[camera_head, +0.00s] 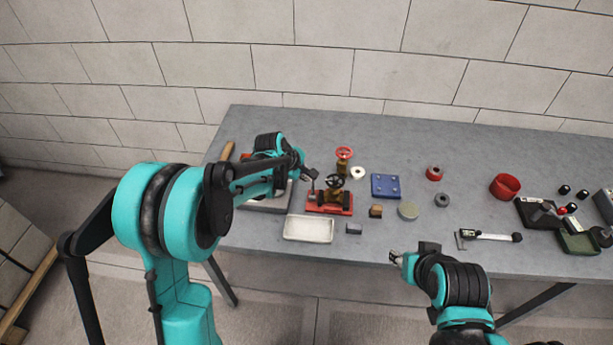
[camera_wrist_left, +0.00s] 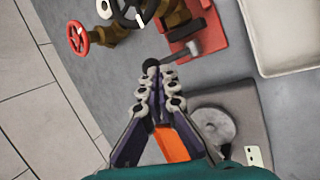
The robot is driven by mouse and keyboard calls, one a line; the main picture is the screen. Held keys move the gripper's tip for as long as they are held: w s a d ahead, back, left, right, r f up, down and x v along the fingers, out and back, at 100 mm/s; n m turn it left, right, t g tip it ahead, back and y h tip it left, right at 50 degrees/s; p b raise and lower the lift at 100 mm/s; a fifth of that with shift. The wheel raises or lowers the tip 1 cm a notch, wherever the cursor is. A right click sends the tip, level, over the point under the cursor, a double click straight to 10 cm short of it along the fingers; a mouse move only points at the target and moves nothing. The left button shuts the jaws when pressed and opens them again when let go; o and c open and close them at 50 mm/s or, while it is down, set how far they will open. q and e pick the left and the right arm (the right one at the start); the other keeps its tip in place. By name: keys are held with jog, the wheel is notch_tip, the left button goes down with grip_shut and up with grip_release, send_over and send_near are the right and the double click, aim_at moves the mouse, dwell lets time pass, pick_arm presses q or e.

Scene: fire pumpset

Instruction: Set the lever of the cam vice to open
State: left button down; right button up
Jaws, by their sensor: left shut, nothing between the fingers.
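The cam vice (camera_head: 330,208) has a red body and stands near the table's front, left of centre. In the left wrist view its red end (camera_wrist_left: 200,25) is at the top. Its grey lever (camera_wrist_left: 185,52) ends in a dark round knob (camera_wrist_left: 150,64). A brass valve with a black handwheel (camera_head: 335,182) sits on the vice. My left gripper (camera_head: 311,176) is shut and empty at the vice's left side. In the left wrist view its fingertips (camera_wrist_left: 153,76) are at the knob; I cannot tell whether they touch. My right gripper (camera_head: 394,257) is off the table's front edge, its fingers too small to read.
A valve with a red handwheel (camera_head: 344,153) stands behind the vice. An empty pale tray (camera_head: 308,229) lies in front. A grey plate (camera_head: 266,205) lies left, under my left arm.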

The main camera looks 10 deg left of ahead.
pick_arm(q)
jog(key=shift+w+f+g, duration=0.2)
jog(key=shift+w+g, duration=0.4)
jog(key=shift+w, duration=0.35)
pick_arm(e)
jog(key=shift+r, duration=0.3)
pick_arm(q)
jog(key=shift+w+f, duration=0.1)
jog(key=shift+w, duration=0.05)
jog(key=p+v, duration=0.4)
jog(key=v, duration=0.9)
jog(key=shift+s+a+p, duration=0.35)
jog(key=shift+s+a, duration=0.1)
jog(key=shift+a, duration=0.05)
pick_arm(e)
jog(key=r, duration=0.1)
jog(key=s+r, duration=0.1)
jog(key=r, duration=0.2)
jog(key=shift+s+r, duration=0.15)
jog(key=shift+s, duration=0.1)
